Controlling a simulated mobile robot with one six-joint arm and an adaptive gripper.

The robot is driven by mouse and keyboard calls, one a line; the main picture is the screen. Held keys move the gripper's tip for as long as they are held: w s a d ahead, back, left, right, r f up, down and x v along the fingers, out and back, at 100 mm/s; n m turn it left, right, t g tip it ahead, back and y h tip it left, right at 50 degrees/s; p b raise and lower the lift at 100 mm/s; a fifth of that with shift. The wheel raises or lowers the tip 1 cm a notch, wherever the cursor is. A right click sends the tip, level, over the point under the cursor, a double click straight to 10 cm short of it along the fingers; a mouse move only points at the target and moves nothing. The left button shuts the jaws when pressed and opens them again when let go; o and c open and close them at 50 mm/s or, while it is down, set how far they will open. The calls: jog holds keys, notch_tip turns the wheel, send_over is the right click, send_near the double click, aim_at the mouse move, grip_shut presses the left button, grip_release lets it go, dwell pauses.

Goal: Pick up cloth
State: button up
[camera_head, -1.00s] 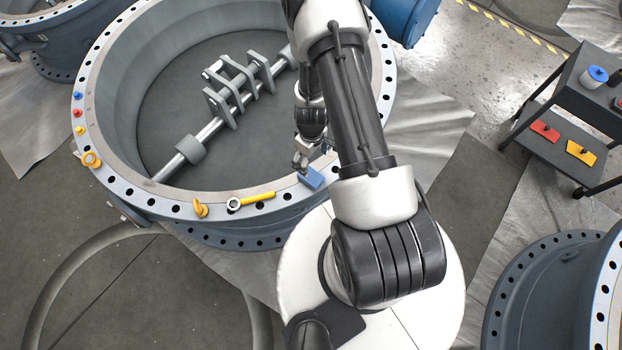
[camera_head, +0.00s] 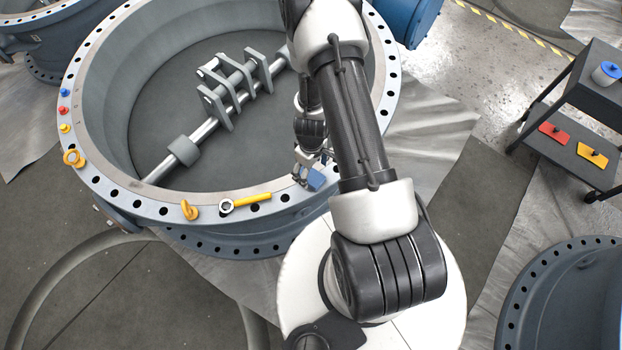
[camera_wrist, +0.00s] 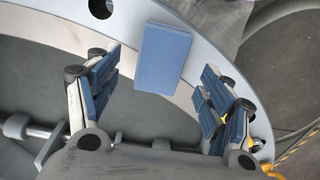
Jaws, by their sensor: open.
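The cloth is a small, flat blue rectangle (camera_head: 316,179) lying on the flange rim of the large valve ring (camera_head: 150,210), at the near right. In the wrist view the cloth (camera_wrist: 163,58) is a plain blue block shape at upper centre, across the pale rim band. My gripper (camera_head: 304,173) is at the cloth, at its left side in the head view. In the wrist view my gripper (camera_wrist: 158,95) is open, its blue-padded fingers spread left and right of the cloth with gaps on both sides. Contact cannot be told. The arm hides part of the rim.
A yellow-handled wrench (camera_head: 246,201), a yellow eyebolt (camera_head: 189,209) and another yellow ring (camera_head: 72,158) lie on the rim. Small coloured pieces sit further left. A shaft with brackets (camera_head: 235,92) crosses the ring. A dark cart (camera_head: 590,110) stands right.

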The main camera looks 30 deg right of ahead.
aim_at(311, 175)
notch_tip(311, 175, down, 4)
jog(key=b, duration=0.3)
jog(key=shift+r, duration=0.2)
jog(key=shift+r, duration=0.1)
jog(key=shift+c, duration=0.3)
jog(key=c, duration=1.1)
jog(key=shift+o, duration=0.2)
jog(key=shift+r, duration=0.1)
notch_tip(311, 175, up, 20)
jog(key=p, duration=2)
